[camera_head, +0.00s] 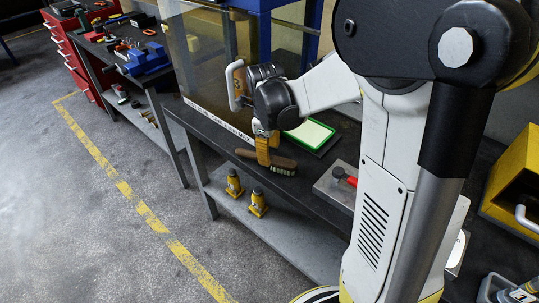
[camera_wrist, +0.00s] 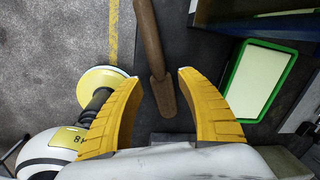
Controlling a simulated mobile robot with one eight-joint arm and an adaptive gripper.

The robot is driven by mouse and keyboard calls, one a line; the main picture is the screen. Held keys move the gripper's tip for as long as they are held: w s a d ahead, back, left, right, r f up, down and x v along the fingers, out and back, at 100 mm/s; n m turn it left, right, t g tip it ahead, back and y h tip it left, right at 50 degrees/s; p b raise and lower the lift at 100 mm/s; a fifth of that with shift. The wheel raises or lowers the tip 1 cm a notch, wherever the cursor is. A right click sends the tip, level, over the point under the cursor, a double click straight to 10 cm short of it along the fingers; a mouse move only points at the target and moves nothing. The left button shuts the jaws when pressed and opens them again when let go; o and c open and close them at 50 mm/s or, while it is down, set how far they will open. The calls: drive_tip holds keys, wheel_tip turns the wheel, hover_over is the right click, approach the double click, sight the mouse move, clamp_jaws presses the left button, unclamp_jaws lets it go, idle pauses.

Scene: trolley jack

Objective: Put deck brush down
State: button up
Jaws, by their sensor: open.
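The deck brush (camera_head: 273,160) has a brown wooden body and pale bristles at its right end. It appears to lie on the dark workbench (camera_head: 213,124), close to the front edge. My gripper (camera_head: 264,150), with yellow fingers, is directly above it and hides part of its middle. In the wrist view, the brush (camera_wrist: 152,45) runs from the top edge down between the two spread fingertips of my gripper (camera_wrist: 157,76). A gap shows on both sides of the brush, and neither finger touches it there. Whether its whole underside rests on the bench is hard to tell.
A green-rimmed tray (camera_head: 309,134) lies right of the brush, also in the wrist view (camera_wrist: 291,62). A grey box with a red handle (camera_head: 343,176) is further right. Two yellow bottle jacks (camera_head: 234,183) (camera_head: 258,203) stand on the lower shelf. A clear panel (camera_head: 205,70) stands behind.

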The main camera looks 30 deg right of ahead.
wheel_tip(320, 180, up, 8)
drive_tip(key=p, duration=0.3)
drive_tip(key=s+a+r+n+t, duration=0.2)
drive_tip(key=s+n, duration=0.3)
drive_tip(key=n, duration=0.4)
drive_tip(key=s+a+r+n+t, duration=0.2)
drive_tip(key=s+a+n, duration=0.2)
drive_tip(key=n, duration=0.5)
drive_tip(key=s+a+r+n+t+y, duration=0.1)
drive_tip(key=s+a+n, duration=0.3)
drive_tip(key=n, duration=0.6)
drive_tip(key=shift+s+r+t, duration=0.4)
drive_tip(key=shift+s+t, duration=0.2)
drive_tip(key=shift+s, duration=0.3)
drive_tip(key=shift+a+f+b, duration=0.1)
drive_tip(key=shift+b, duration=0.25)
